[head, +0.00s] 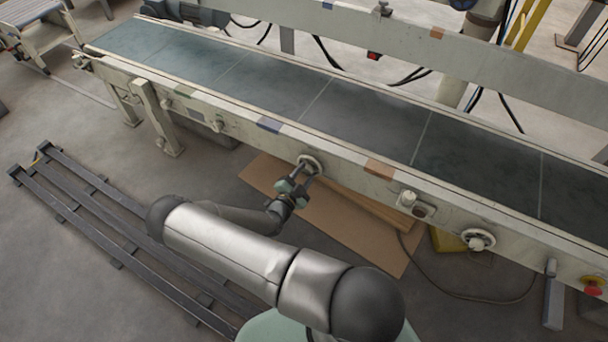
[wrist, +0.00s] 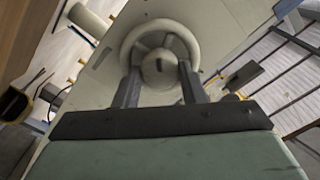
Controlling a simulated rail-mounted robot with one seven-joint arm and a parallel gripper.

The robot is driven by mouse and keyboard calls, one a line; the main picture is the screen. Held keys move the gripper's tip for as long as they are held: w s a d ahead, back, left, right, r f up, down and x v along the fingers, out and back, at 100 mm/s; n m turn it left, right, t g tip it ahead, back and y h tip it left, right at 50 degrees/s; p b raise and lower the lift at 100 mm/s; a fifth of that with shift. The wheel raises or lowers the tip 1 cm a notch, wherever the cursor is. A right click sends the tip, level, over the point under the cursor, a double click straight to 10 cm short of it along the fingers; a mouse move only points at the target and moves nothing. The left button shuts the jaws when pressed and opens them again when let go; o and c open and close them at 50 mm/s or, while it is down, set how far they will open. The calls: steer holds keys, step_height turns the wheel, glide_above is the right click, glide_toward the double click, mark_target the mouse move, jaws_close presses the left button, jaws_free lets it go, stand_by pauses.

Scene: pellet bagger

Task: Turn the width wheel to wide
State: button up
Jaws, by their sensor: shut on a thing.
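The wheel (head: 309,165) is a pale handwheel on the near side of the conveyor frame, between a blue patch and an orange patch on the rail. It also shows in the wrist view (wrist: 160,50) as a pale ring with a round hub in its middle. My gripper (head: 303,172) reaches the wheel from the front. In the wrist view the two dark fingers stand on either side of the hub, shut on it. Any width marking or pointer on the wheel cannot be made out.
A second handwheel (head: 478,240) sits further right on the frame, near a red button (head: 592,286). A socket-like box with a knob (head: 414,205) lies between. Cardboard (head: 345,225) lies on the floor below. Dark rails (head: 120,240) run along the floor at left.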

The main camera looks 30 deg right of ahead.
steer(key=shift+n, duration=1.1)
steer(key=o, duration=1)
steer(key=shift+a, duration=0.15)
steer(key=p+v, duration=0.2)
steer(key=v, duration=1.5)
steer(key=shift+s, duration=0.25)
steer(key=shift+r, duration=0.15)
